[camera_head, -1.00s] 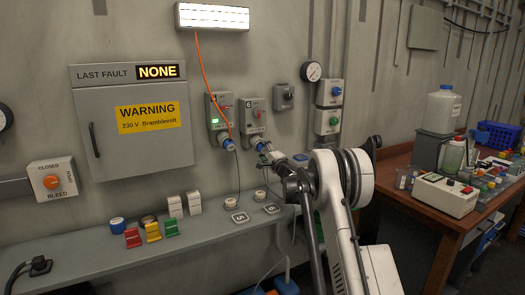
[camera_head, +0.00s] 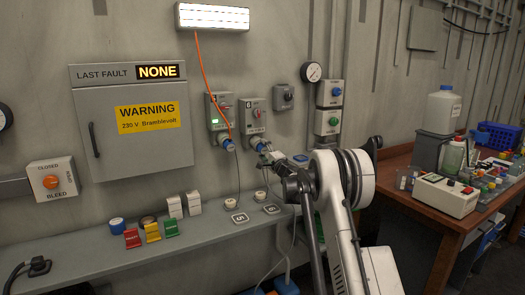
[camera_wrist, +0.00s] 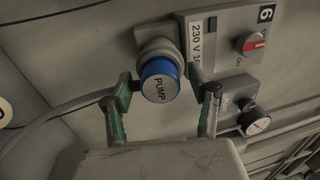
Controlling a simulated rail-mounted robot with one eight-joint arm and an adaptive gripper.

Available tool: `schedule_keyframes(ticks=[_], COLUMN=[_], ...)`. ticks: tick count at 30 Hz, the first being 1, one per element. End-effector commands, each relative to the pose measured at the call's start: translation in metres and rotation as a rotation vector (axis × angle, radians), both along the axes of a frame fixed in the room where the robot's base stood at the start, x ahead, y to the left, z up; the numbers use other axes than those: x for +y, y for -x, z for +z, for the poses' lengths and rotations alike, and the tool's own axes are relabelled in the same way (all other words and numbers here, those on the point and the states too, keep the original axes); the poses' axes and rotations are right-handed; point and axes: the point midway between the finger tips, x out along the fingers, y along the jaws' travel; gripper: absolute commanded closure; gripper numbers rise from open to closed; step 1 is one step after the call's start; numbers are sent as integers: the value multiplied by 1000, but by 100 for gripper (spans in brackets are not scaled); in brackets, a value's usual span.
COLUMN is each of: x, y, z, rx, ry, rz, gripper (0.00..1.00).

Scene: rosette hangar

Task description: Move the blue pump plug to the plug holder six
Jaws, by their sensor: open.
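The blue pump plug (camera_wrist: 160,80), with a grey face marked PUMP, sits in the socket under the grey switch box numbered 6 (camera_wrist: 222,50). In the head view the plug (camera_head: 256,140) shows just beyond my gripper (camera_head: 266,151). In the wrist view my gripper (camera_wrist: 161,92) is open, with one finger on each side of the plug; I cannot tell whether either finger touches it. Plug holder six appears to be the round pale holder (camera_head: 261,194) on the grey shelf, behind the label tile 6 (camera_head: 271,209).
A similar switch box (camera_head: 219,112) with another blue plug (camera_head: 228,144) is to the left, with an orange cable in front. Another holder (camera_head: 231,203) stands by tile 5 (camera_head: 240,217). Colored blocks (camera_head: 152,232) sit left on the shelf (camera_head: 80,264). A cluttered table (camera_head: 420,215) is right.

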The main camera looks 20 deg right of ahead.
Motion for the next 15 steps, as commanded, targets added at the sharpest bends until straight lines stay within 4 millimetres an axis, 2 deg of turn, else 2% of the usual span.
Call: schedule_keyframes(ticks=[2,12,15], x=[0,0,0], y=[0,0,0], z=[0,0,0], rx=[0,0,0], ry=[0,0,0], rz=[0,0,0], gripper=[44,90,100])
